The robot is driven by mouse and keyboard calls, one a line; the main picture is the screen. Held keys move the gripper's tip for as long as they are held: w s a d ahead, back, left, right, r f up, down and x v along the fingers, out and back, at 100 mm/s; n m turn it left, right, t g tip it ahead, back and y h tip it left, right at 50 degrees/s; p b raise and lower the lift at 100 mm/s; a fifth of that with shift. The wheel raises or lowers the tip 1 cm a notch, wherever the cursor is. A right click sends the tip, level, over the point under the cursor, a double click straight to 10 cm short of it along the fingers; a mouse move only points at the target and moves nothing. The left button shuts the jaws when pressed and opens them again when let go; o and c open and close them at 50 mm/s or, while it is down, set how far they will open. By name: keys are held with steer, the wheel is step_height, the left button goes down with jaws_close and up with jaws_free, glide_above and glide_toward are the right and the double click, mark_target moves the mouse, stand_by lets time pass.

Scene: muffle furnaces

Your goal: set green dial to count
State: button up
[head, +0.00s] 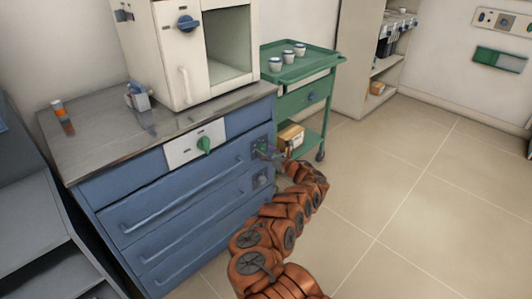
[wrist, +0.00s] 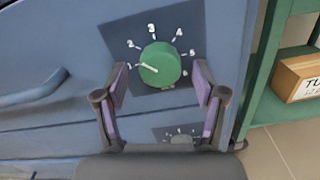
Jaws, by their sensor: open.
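In the wrist view a round green dial (wrist: 160,65) sits on a dark plate (wrist: 190,20) with white numbers around it. Its white pointer line points left, close to the 1. My gripper (wrist: 160,84) is open, with one finger to the left and one to the right of the dial, and gaps show beside it. In the head view my gripper (head: 274,154) is at the right end of the blue cabinet front (head: 135,215), partly covering the plate. Another green knob (head: 204,145) is on a white panel further left. Three small cups (head: 288,57) stand on the green trolley.
A second dark plate with a grey knob (wrist: 180,138) is below the green dial. The green trolley (head: 322,57) stands right of the cabinet, with a cardboard box (head: 290,136) on its lower shelf. A white furnace (head: 168,55) stands on the cabinet. Floor at right is clear.

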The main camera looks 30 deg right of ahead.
steer(key=shift+s, duration=0.1)
steer(key=shift+d+v, duration=0.15)
steer(key=shift+v, duration=0.9)
steer(key=shift+d+v, duration=0.15)
steer(key=shift+v, duration=0.85)
glide_toward(264, 150)
steer(key=shift+a+v, duration=0.35)
steer(key=shift+v, duration=1.2)
steer(key=shift+s+d+r, duration=0.1)
steer(key=shift+s+d, duration=0.05)
steer(key=shift+d, duration=0.1)
